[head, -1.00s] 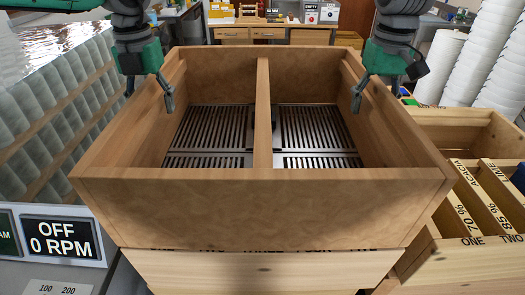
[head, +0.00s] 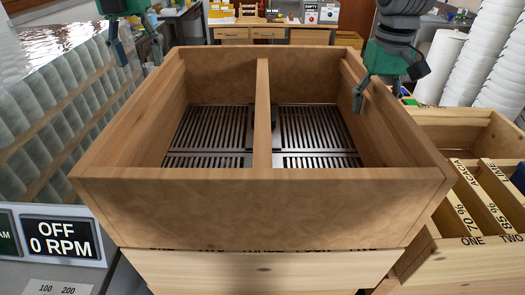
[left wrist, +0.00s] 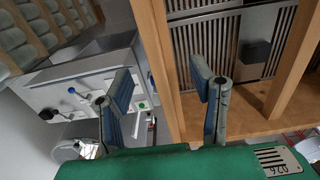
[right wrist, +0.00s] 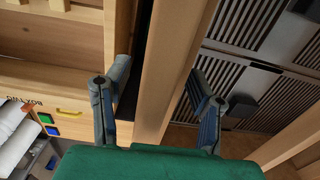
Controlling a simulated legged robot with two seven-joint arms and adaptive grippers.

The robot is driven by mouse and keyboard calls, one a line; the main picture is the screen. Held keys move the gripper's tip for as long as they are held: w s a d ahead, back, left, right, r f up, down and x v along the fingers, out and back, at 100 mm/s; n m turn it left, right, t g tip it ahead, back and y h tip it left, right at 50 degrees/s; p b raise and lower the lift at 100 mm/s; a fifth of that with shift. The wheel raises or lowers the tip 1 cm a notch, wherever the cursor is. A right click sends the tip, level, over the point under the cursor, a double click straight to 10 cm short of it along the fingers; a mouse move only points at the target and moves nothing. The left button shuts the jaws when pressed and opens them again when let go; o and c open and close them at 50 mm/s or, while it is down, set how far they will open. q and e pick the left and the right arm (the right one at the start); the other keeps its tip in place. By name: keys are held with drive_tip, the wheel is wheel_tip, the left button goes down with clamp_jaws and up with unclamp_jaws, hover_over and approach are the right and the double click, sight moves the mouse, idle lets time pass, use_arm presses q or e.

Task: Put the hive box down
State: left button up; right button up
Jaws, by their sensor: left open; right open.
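The hive box (head: 262,205) is an open wooden box with a centre divider and slotted metal plates in its floor. It sits level on a paler wooden box (head: 265,268) in the middle of the head view. My left gripper (head: 138,56) is open, above and outside the box's far left corner, and empty. In the left wrist view the box wall (left wrist: 163,60) lies beyond its fingers. My right gripper (head: 375,90) is open at the right wall, with one finger on the inner side. In the right wrist view that wall (right wrist: 168,70) runs between the spread fingers, with no clear grip.
A wooden box with labelled slots (head: 485,205) stands close on the right. A display reading OFF 0 RPM (head: 60,238) is at the front left. White stacked tubs (head: 493,60) stand at the back right. A workbench (head: 270,32) is behind.

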wheel_tip(320, 180, up, 12)
drive_tip(key=shift+w+f, duration=0.1)
idle(0.5)
